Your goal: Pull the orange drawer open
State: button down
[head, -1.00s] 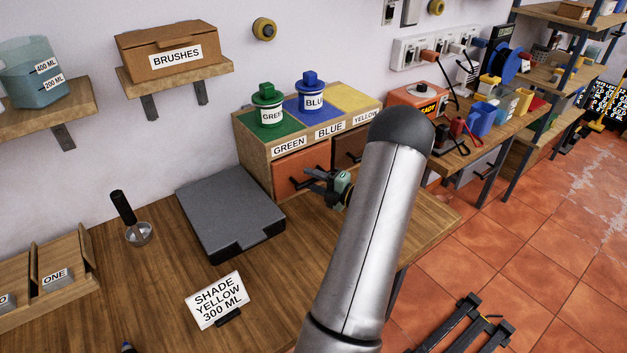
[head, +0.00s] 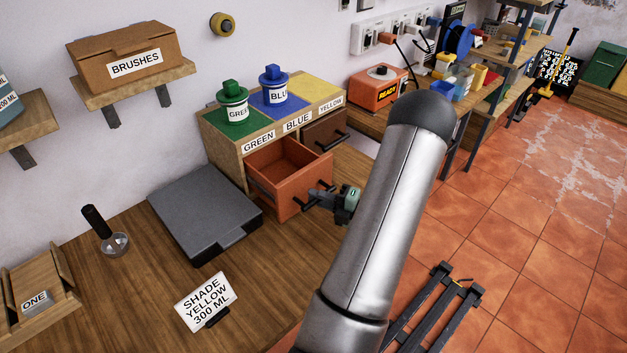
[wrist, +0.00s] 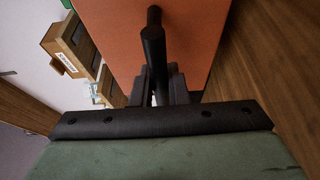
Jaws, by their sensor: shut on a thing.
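The orange drawer (head: 283,184) stands pulled out of the wooden cabinet (head: 222,150), and its empty inside shows in the head view. Its orange front (wrist: 112,28) fills the top middle of the wrist view. My gripper (head: 318,197) is at the drawer front, shut on the black bar handle (wrist: 153,48). In the wrist view the handle runs between the two dark fingers. The far end of the handle is hidden behind the fingers.
A brown drawer (head: 325,133) beside it is shut. Green (head: 233,104) and blue (head: 272,86) tins stand on the cabinet top. A grey flat box (head: 205,212) lies left of the open drawer. A sign (head: 206,301) stands in front on the table.

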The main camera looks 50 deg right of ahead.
jog(key=shift+s, duration=0.4)
jog(key=c, duration=1.4)
grip_release()
jog(key=b+v, duration=0.3)
jog(key=v, duration=1.4)
jog(key=shift+s, duration=0.2)
